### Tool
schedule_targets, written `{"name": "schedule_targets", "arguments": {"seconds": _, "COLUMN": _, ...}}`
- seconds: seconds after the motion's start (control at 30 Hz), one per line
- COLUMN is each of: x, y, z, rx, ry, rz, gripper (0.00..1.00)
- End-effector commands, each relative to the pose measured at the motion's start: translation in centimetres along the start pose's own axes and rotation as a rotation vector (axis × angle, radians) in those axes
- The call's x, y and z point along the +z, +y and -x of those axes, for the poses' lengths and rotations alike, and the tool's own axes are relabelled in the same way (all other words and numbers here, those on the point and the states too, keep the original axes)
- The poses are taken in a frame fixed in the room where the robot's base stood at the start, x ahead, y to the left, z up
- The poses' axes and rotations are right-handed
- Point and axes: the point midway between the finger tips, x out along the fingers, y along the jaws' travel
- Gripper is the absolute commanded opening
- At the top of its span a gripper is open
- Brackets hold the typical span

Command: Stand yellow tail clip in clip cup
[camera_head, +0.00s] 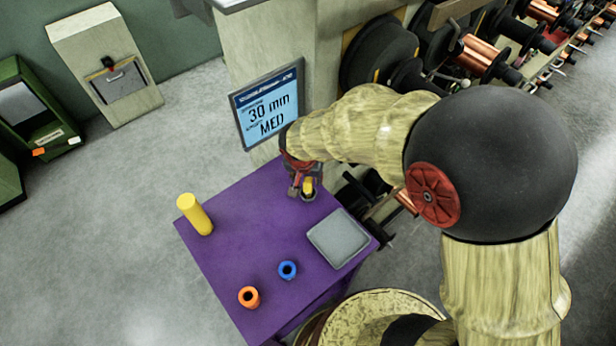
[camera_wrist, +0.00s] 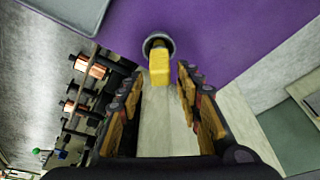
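The yellow tail clip (camera_wrist: 159,68) has its far end inside the round dark rim of the clip cup (camera_wrist: 147,42) in the wrist view; whether it touches the bottom is hidden. In the head view the clip (camera_head: 308,186) shows as a small yellow block at the cup, at the back of the purple table (camera_head: 225,258). My gripper (camera_wrist: 160,77) is open, with its fingers on either side of the clip's near end. A gap shows between the clip and each finger. In the head view my gripper (camera_head: 299,184) partly covers the cup.
A tall yellow cylinder (camera_head: 195,215) stands on the table's left side. An orange ring (camera_head: 249,297) and a blue ring (camera_head: 288,270) are near the front. A grey tray (camera_head: 338,239) lies at right. A screen (camera_head: 268,106) reading "30 mm MED" stands behind.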

Motion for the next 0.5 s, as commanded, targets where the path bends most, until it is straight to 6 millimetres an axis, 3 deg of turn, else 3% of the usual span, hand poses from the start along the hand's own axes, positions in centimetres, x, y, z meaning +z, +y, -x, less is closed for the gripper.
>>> {"name": "schedule_targets", "arguments": {"seconds": 0.37, "x": 0.0, "y": 0.0, "z": 0.1, "rx": 0.000, "ry": 0.000, "rz": 0.000, "gripper": 0.41}}
{"name": "schedule_targets", "arguments": {"seconds": 0.5, "x": -0.1, "y": -0.1, "z": 1.2, "rx": -0.002, "ry": 0.002, "rz": 0.000, "gripper": 0.41}}
